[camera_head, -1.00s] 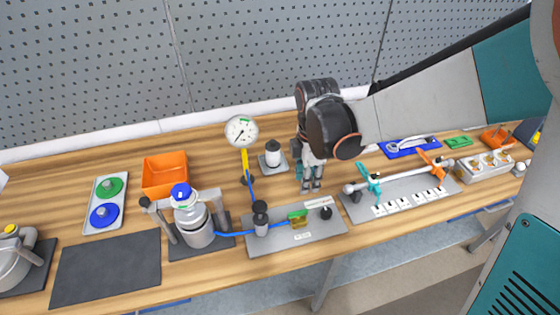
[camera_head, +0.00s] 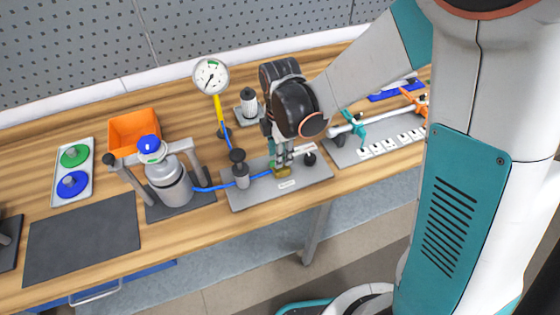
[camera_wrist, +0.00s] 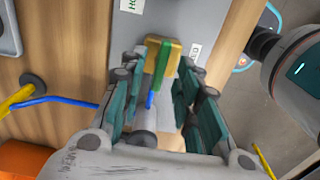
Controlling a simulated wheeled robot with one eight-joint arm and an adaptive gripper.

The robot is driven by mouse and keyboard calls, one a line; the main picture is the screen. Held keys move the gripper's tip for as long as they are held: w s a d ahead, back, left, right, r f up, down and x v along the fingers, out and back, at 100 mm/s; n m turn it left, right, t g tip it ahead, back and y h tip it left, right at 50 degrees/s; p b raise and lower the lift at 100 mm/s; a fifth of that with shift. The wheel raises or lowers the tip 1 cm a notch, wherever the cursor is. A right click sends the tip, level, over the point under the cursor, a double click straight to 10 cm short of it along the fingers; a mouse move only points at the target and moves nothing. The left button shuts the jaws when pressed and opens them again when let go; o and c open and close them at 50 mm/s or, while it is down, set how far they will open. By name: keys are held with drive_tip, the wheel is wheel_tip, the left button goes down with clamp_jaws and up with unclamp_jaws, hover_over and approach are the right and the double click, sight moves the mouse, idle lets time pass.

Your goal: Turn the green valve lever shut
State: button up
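The green valve lever (camera_wrist: 161,62) shows in the wrist view, lying across the brass valve body (camera_wrist: 174,50). In the head view my gripper hides the lever, and the brass body (camera_head: 281,170) shows just below the fingers. The valve sits on a grey plate (camera_head: 250,198) in line with a blue hose (camera_head: 212,189). My gripper (camera_head: 284,160) is over the valve, pointing down. In the wrist view my gripper (camera_wrist: 160,85) is open, with teal fingers on either side of the lever and gaps visible. I cannot tell whether either finger touches it.
A pressure gauge (camera_head: 211,76) on a yellow stem stands behind left. A metal canister (camera_head: 170,182) with a blue cap and an orange bin (camera_head: 133,132) are left. A pipe with a teal lever (camera_head: 354,127) and orange lever (camera_head: 416,103) is right. A dark mat (camera_head: 82,238) lies front left.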

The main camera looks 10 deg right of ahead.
drive_tip(key=shift+f+b, duration=0.35)
drive_tip(key=shift+f, duration=0.45)
clamp_jaws()
